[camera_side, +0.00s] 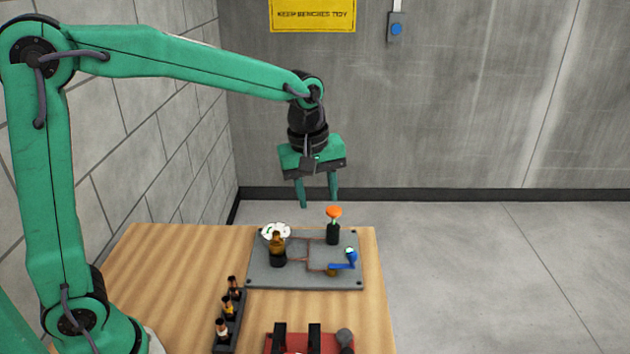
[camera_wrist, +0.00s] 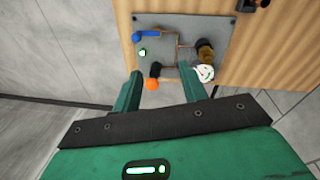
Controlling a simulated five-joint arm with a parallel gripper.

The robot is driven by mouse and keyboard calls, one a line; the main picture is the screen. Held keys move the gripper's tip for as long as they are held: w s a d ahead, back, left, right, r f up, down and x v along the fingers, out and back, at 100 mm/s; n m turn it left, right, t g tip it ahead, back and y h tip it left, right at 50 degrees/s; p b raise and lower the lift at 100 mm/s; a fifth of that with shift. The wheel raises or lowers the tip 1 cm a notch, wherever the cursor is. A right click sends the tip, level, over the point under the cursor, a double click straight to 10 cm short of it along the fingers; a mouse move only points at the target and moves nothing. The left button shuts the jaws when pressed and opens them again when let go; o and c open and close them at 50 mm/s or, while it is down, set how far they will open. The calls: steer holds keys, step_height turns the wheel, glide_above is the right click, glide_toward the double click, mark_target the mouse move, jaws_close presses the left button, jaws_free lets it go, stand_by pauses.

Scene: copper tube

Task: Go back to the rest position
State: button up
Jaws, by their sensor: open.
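My gripper (camera_side: 318,203) is open and empty, pointing down above the back part of the grey plate (camera_side: 303,280). Its two green fingers also show in the wrist view (camera_wrist: 162,88), with a clear gap between them. The plate lies on the wooden table and carries thin copper tubing (camera_side: 308,255). A brass-coloured part with a white round top (camera_side: 277,243) stands at its left. A black post with an orange top (camera_side: 333,225) stands at the back right, below and apart from the fingers. A blue lever (camera_side: 345,263) is at the right.
A dark rack (camera_side: 228,325) with several small bottle-like items stands front left of the plate. A red fixture (camera_side: 300,343) with black uprights is at the front edge of view. The table's left part (camera_side: 170,265) is bare. A concrete wall stands behind.

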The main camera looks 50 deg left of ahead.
steer(key=s+a+r+m+t, duration=0.1)
steer(key=s+m, duration=0.4)
steer(key=s, duration=0.5)
steer(key=s+a+r+m+t, duration=0.2)
steer(key=s+a+m, duration=0.3)
steer(key=s, duration=0.4)
steer(key=shift+s+a+m+t, duration=0.4)
steer(key=shift+m+t, duration=0.1)
steer(key=shift+m, duration=0.3)
